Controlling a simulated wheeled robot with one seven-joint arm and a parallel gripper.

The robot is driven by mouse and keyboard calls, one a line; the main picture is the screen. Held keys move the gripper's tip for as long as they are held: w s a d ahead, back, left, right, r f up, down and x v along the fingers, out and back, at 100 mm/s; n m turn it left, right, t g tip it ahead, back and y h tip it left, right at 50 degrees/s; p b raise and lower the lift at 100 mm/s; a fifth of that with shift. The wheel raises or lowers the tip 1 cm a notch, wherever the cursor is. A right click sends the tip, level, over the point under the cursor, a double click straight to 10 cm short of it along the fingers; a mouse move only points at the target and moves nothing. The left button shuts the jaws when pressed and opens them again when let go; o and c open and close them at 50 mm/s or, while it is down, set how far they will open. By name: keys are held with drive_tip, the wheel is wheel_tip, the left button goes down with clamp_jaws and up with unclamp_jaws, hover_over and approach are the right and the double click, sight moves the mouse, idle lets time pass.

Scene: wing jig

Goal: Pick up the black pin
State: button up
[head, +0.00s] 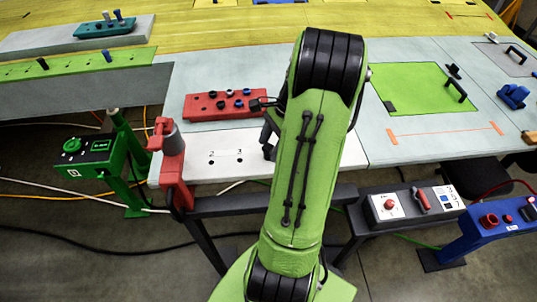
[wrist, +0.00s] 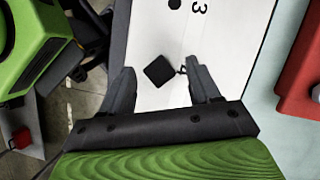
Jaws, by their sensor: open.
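A black pin (wrist: 160,70) shows in the wrist view as a dark square head seen from above, over the white plate (wrist: 235,40). My gripper (wrist: 161,72) is open, with one finger on each side of the pin and a gap on both sides. The pin's lower part is hidden under its head, and I cannot tell its height. In the head view the white plate (head: 205,169) carries the marks 2 and 3 with dark holes. My green arm covers the plate's right part there, so this pin does not show.
A red block (head: 215,108) with several dark and blue pins lies behind the plate. A red post with a grey cylinder (head: 172,135) stands at the plate's left edge. A green box (head: 85,158) is further left. Control boxes (head: 412,203) stand at the front right.

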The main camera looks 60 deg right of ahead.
sight(268, 146)
drive_tip(key=shift+x, duration=1.25)
drive_tip(key=shift+r, duration=0.1)
drive_tip(key=shift+c, duration=0.8)
drive_tip(key=c, duration=0.8)
wheel_tip(268, 146, up, 10)
drive_tip(key=p, duration=0.2)
drive_tip(key=shift+p, duration=0.35)
drive_tip(key=shift+c, duration=0.2)
